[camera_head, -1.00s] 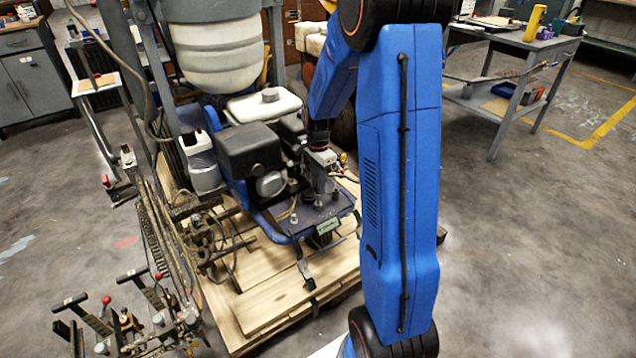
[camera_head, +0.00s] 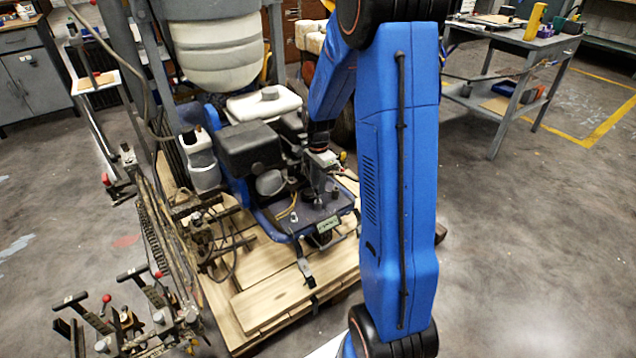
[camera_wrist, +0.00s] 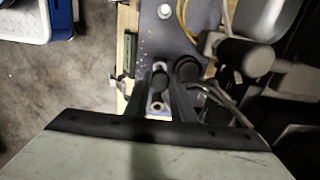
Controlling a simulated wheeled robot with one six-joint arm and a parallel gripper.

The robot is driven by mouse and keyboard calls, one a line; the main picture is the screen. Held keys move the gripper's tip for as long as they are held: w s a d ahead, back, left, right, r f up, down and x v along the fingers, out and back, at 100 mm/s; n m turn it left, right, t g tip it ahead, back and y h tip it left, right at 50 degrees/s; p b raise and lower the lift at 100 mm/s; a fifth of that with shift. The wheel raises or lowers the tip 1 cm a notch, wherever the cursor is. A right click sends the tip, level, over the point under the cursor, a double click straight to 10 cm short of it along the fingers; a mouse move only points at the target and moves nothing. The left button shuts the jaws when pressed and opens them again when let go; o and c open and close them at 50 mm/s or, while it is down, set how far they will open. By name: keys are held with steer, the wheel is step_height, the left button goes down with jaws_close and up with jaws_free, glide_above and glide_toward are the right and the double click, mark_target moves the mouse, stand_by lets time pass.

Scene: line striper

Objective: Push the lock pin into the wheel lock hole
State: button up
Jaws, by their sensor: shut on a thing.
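The line striper (camera_head: 255,150), with its blue frame and dark engine, stands on a wooden pallet. My gripper (camera_head: 318,190) points down over the blue deck (camera_head: 275,217) at the machine's front. In the wrist view, the two dark fingers of my gripper (camera_wrist: 162,88) are close together. They are shut on a small dark piece, seemingly the lock pin (camera_wrist: 160,80). Its lower end is hard to make out. A small ring-shaped fitting (camera_wrist: 157,106) shows between the fingers. I cannot tell whether it is the wheel lock hole, or whether the pin touches any hole.
A dark round-topped post (camera_wrist: 187,68) stands close beside the right finger, with hoses nearby. The wooden pallet (camera_head: 270,305) lies under the machine. Levers with red knobs (camera_head: 107,299) stand at the lower left. A workbench (camera_head: 515,40) is at the right; floor between is clear.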

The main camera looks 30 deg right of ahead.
steer(key=shift+f, duration=1.7)
stand_by(0.6)
steer(key=o, duration=1)
steer(key=shift+o, duration=0.9)
steer(key=shift+o, duration=1)
steer(key=shift+r, duration=3.55)
